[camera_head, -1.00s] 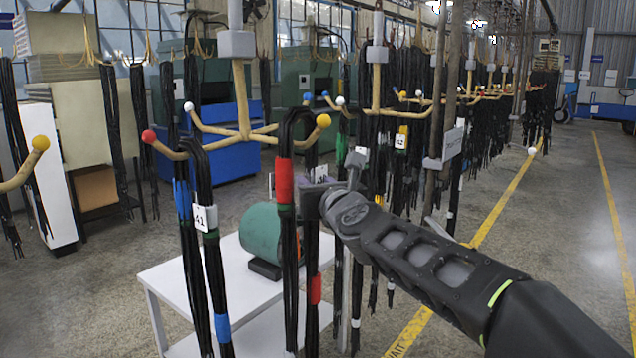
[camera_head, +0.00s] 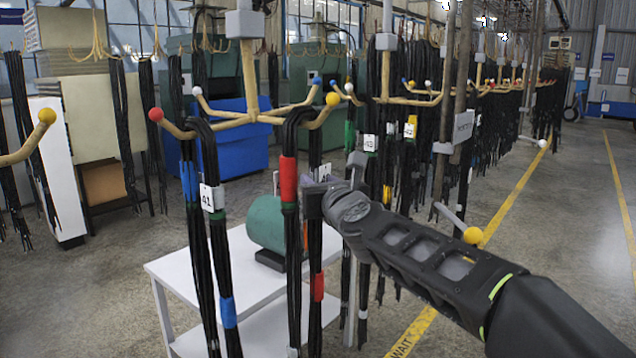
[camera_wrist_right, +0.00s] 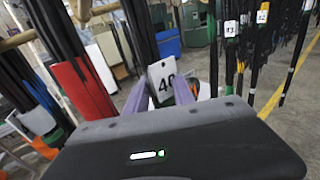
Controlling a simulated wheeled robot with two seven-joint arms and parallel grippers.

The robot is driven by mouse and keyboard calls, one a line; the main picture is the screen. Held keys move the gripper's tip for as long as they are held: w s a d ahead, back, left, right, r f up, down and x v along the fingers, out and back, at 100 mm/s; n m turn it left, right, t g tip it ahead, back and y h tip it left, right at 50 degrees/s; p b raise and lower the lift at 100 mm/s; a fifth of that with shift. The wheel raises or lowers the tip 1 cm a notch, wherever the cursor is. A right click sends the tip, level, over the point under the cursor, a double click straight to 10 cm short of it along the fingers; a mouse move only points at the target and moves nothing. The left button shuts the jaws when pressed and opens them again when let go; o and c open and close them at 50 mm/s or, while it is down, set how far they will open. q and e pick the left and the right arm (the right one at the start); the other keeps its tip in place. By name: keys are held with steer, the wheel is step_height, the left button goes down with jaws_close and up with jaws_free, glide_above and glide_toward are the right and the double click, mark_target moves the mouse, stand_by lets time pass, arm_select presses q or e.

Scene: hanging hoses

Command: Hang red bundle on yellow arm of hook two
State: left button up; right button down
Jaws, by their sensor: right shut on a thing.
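The red bundle (camera_head: 288,180) is a black hose bundle with red bands. Its top loop crosses the yellow-tipped arm (camera_head: 333,99) of the near hook just inside the ball, sitting close on the arm; exact contact cannot be told. Both legs hang down. My right gripper (camera_head: 314,196) is shut on the bundle, below the arm. In the wrist view the red band (camera_wrist_right: 84,88) is at left and a white tag reading 40 (camera_wrist_right: 162,80) shows between the purple fingers. My left gripper is not in view.
A blue-banded bundle tagged 41 (camera_head: 212,198) hangs on the red-tipped arm (camera_head: 156,114) to the left. A white table (camera_head: 190,270) with a green motor (camera_head: 266,223) stands behind. More hooks with bundles line the right; a yellow-knobbed bar (camera_head: 472,235) is near my right arm.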

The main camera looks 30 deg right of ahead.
steer(key=shift+r, duration=0.2)
steer(key=c, duration=1.2)
jaws_free()
steer(key=shift+s, duration=0.1)
steer(key=shift+o, duration=1)
steer(key=shift+f, duration=0.35)
steer(key=v, duration=0.7)
steer(key=shift+s+a+r+b, duration=0.2)
steer(key=shift+s+b, duration=0.1)
steer(key=shift+b, duration=0.1)
